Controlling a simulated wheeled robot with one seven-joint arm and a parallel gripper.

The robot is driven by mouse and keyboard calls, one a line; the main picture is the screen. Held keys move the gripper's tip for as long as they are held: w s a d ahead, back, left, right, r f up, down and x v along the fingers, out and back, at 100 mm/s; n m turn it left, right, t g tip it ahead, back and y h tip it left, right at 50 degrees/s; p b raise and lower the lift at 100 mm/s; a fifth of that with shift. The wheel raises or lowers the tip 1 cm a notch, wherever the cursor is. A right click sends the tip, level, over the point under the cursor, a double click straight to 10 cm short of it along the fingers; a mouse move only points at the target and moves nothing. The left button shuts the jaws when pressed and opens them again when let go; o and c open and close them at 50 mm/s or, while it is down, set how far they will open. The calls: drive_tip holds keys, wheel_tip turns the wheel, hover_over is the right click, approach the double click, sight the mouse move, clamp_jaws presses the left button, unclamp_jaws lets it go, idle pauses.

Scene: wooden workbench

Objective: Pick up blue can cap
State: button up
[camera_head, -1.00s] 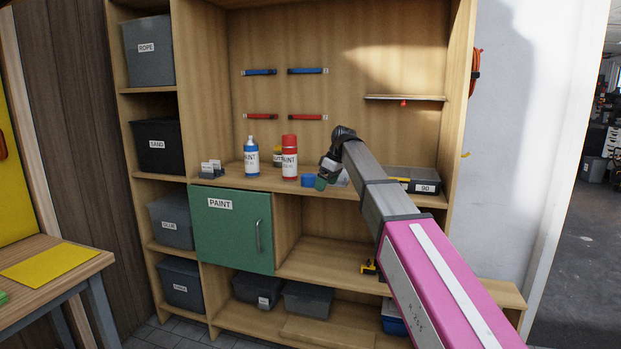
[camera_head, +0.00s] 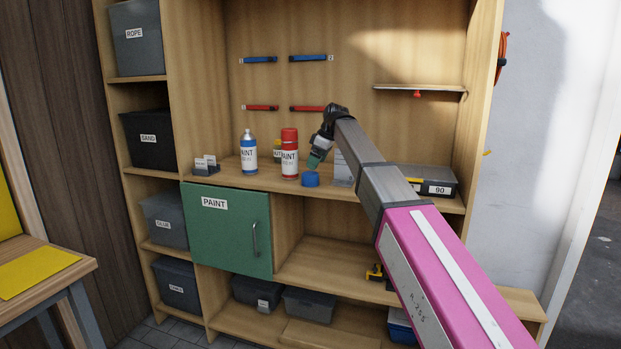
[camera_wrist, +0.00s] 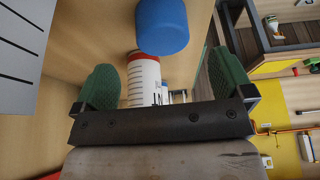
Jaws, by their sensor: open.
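The blue can cap (camera_head: 311,179) sits on the workbench shelf, just right of the red paint can (camera_head: 289,154). In the wrist view the blue cap (camera_wrist: 162,26) shows at the top, ahead of the fingers and between their lines. My gripper (camera_head: 316,160) is just above the cap in the head view, with green fingertips. In the wrist view my gripper (camera_wrist: 140,88) has its two green fingers spread wide with nothing held between them. The red-and-white can (camera_wrist: 144,80) shows beyond, between the fingers.
A blue paint can (camera_head: 249,153) without a blue cap stands left of the red can, with a yellow can partly hidden behind. Small grey card holders (camera_head: 206,166) stand further left. A black case (camera_head: 428,181) lies right, near my arm. The green PAINT door (camera_head: 228,232) is below.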

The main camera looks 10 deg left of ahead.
sight(311, 173)
drive_tip(key=shift+x, duration=3.5)
drive_tip(key=shift+s+d, duration=0.1)
drive_tip(key=shift+s, duration=0.05)
drive_tip(key=c, duration=1)
